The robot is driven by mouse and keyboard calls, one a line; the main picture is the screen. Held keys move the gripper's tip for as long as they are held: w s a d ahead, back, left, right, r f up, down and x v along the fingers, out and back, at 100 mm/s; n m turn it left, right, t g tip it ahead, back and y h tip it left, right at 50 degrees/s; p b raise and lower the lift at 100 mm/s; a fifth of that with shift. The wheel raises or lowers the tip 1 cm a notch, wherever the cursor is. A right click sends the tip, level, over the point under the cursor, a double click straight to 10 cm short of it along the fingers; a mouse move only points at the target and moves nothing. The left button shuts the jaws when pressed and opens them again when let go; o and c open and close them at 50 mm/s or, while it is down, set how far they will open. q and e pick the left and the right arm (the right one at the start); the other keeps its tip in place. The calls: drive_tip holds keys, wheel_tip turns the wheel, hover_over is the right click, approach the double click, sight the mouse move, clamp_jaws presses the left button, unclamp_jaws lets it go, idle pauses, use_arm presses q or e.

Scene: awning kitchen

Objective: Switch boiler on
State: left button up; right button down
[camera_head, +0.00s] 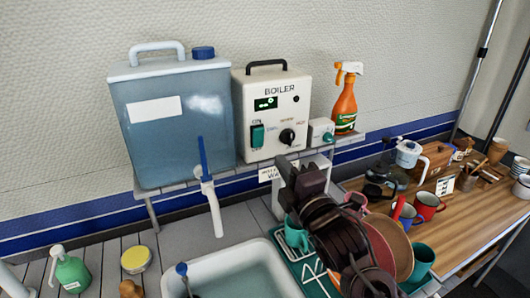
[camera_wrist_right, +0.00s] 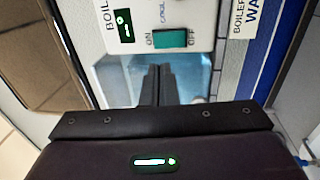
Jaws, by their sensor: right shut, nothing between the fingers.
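The boiler (camera_head: 243,88) is a white box labelled BOILER on a raised shelf. Its green rocker switch (camera_head: 257,135) is at the lower left of its front, marked ON and OFF; I cannot tell which side is pressed. A small display (camera_head: 265,103) glows green. My right gripper (camera_head: 284,178) is below and right of the switch in the head view, with my dark arm behind it. In the right wrist view the shut, empty fingers (camera_wrist_right: 157,78) point toward the switch (camera_wrist_right: 171,38), apparently short of it. My left gripper is not in view.
A blue water canister (camera_head: 170,125) stands left of the boiler. A small white box with a green knob (camera_head: 328,137) and an orange spray bottle (camera_head: 345,108) stand right. Below are a white tap (camera_head: 212,205), a sink (camera_head: 268,255) and dishes, including a green cup (camera_head: 296,236), near my arm.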

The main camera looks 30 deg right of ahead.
sight(260, 133)
drive_tip(key=w+p, duration=0.1)
drive_tip(key=w, duration=0.1)
drive_tip(key=w+r+p, duration=0.1)
drive_tip(key=w+p, duration=0.1)
drive_tip(key=w, duration=0.1)
drive_tip(key=w+p, duration=0.1)
drive_tip(key=w, duration=0.2)
drive_tip(key=shift+w+d+r, duration=0.2)
drive_tip(key=shift+d+r, duration=0.05)
drive_tip(key=shift+r, duration=0.05)
drive_tip(key=shift+w+f, duration=0.1)
drive_tip(key=shift+w, duration=0.35)
drive_tip(key=shift+w+r+p, duration=0.1)
drive_tip(key=shift+r+p, duration=0.15)
drive_tip(key=shift+p, duration=0.6)
drive_tip(key=shift+w, duration=0.1)
drive_tip(key=shift+f, duration=0.15)
